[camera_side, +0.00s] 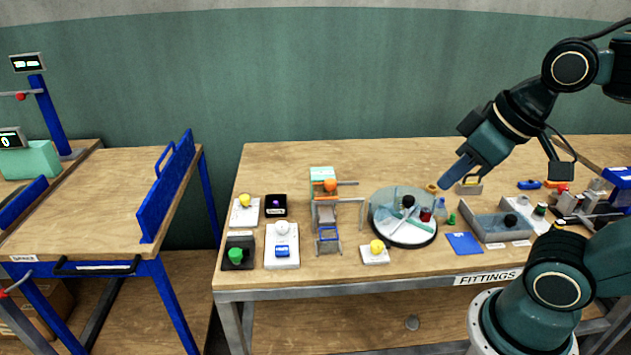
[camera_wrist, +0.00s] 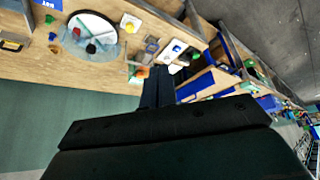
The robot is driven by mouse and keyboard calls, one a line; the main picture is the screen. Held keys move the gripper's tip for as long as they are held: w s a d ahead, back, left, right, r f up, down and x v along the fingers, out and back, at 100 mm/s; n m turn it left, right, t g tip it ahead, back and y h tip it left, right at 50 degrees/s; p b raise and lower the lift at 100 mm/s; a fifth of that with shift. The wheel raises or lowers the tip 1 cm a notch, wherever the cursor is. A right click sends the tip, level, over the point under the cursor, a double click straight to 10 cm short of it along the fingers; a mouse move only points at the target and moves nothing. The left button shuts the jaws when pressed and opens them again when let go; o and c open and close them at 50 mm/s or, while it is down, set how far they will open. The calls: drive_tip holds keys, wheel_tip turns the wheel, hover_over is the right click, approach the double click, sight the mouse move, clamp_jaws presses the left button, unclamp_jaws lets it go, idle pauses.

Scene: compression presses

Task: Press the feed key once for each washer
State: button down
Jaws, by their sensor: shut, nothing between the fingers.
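My gripper (camera_side: 450,177) is shut and empty, held in the air above the back right part of the bench. Its fingers (camera_wrist: 158,88) are together in the wrist view. I cannot tell which is the feed key. A small frame with an orange top (camera_side: 329,185) stands mid-bench. No washers can be made out for sure.
A round dish with a clear cover (camera_side: 403,240) holds dark and red pieces. A grey tray (camera_side: 490,237), a blue card (camera_side: 464,243) and small fittings lie to the right. A white device (camera_side: 282,258) is at left. Bare wood lies behind the frame.

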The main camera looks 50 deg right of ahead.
drive_tip(key=n+t, duration=0.4)
drive_tip(key=n, duration=0.4)
hover_over(286, 251)
wheel_tip(286, 251, down, 20)
drive_tip(key=shift+r, duration=0.15)
drive_tip(key=shift+a, duration=0.1)
drive_tip(key=shift+f, duration=0.2)
drive_tip(key=shift+f, duration=4.15)
